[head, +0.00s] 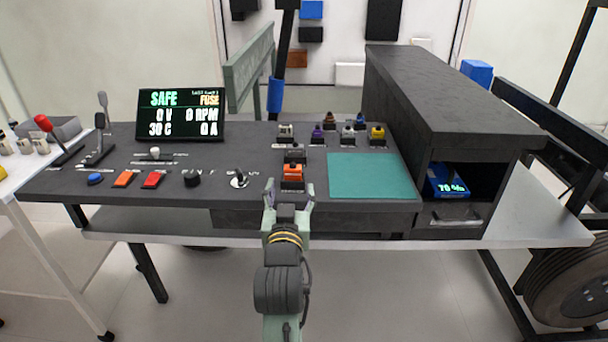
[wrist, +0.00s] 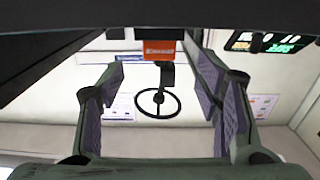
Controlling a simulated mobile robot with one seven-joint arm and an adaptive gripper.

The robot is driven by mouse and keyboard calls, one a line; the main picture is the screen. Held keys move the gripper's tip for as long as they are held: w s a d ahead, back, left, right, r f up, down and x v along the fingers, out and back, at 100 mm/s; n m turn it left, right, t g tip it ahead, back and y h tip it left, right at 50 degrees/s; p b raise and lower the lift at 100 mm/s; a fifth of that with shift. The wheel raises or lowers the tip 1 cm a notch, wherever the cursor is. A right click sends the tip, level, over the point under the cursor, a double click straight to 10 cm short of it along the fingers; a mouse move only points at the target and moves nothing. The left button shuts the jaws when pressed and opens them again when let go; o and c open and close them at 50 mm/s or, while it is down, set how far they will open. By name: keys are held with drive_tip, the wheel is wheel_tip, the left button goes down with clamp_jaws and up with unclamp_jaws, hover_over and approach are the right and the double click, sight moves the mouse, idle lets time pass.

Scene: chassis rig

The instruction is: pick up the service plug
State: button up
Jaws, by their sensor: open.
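The service plug appears to be the orange block (head: 292,172) in a dark socket at the console's front edge, near the middle of the head view. The wrist view shows the orange block (wrist: 159,50) at top centre, framed between the fingers. My gripper (head: 289,192) is open and empty, just in front of the block, with one finger on each side of it in the picture. The fingers also show in the wrist view (wrist: 154,72). I cannot tell whether the fingertips reach past the block's front. Its lower part is partly hidden by my gripper.
Several small coloured plugs (head: 348,134) stand behind and right of the block. A teal mat (head: 372,176) lies right. Knobs and buttons (head: 152,179) line the left, below a display (head: 181,115) reading SAFE. A dark cabinet (head: 450,95) stands at the right.

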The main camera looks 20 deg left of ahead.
sight(293, 170)
drive_tip(key=x, duration=0.3)
drive_tip(key=shift+w+a+r, duration=0.1)
drive_tip(key=shift+w+a, duration=0.05)
drive_tip(key=x, duration=0.1)
drive_tip(key=p+x, duration=0.2)
drive_tip(key=x, duration=0.1)
drive_tip(key=shift+w+r, duration=0.1)
drive_tip(key=shift+r, duration=0.25)
drive_tip(key=shift+w+a+f+p, duration=0.15)
drive_tip(key=shift+w+p, duration=0.15)
drive_tip(key=shift+w, duration=0.3)
drive_tip(key=shift+c, duration=0.4)
drive_tip(key=c, duration=1.2)
